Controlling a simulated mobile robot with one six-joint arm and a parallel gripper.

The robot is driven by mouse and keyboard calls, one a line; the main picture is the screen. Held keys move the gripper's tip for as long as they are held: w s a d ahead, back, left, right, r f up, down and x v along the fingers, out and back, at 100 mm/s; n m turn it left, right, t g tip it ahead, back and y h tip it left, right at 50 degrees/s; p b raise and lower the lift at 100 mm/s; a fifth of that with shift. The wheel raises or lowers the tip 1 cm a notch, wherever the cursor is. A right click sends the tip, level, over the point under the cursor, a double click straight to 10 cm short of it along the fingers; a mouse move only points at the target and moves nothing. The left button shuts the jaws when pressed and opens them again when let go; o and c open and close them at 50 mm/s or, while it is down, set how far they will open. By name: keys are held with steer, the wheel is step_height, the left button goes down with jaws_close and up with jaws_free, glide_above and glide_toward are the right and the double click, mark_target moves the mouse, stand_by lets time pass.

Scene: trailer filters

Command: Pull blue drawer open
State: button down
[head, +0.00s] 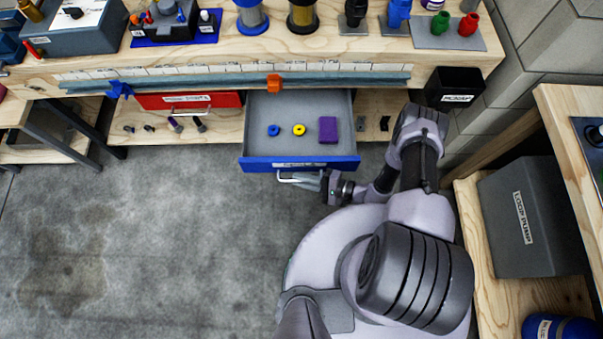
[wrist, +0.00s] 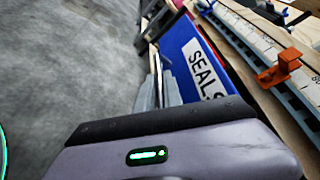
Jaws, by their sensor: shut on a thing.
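The blue drawer (head: 300,163) stands pulled out from under the workbench in the head view, its grey inside showing. In it lie a blue ring (head: 274,130), a yellow ring (head: 299,129) and a purple block (head: 328,130). My gripper (head: 318,181) is at the drawer's front, shut on its metal handle (head: 287,180), at the handle's right part. In the wrist view the blue front with a "SEALS" label (wrist: 205,68) is close beside the fingers (wrist: 158,92). The fingertips' grip on the handle is partly hidden there.
A closed red drawer (head: 188,101) is left of the blue one. The workbench (head: 330,50) above carries spools, fittings and an orange clip (head: 274,83). A black bin (head: 455,88) is at right. A grey box (head: 530,220) stands on the right shelf. The floor at left is clear.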

steer(key=c, duration=1.8)
jaws_free()
steer(key=shift+o, duration=0.2)
steer(key=p+v, duration=0.3)
steer(key=v, duration=1.4)
steer(key=shift+d, duration=0.25)
steer(key=shift+r, duration=0.1)
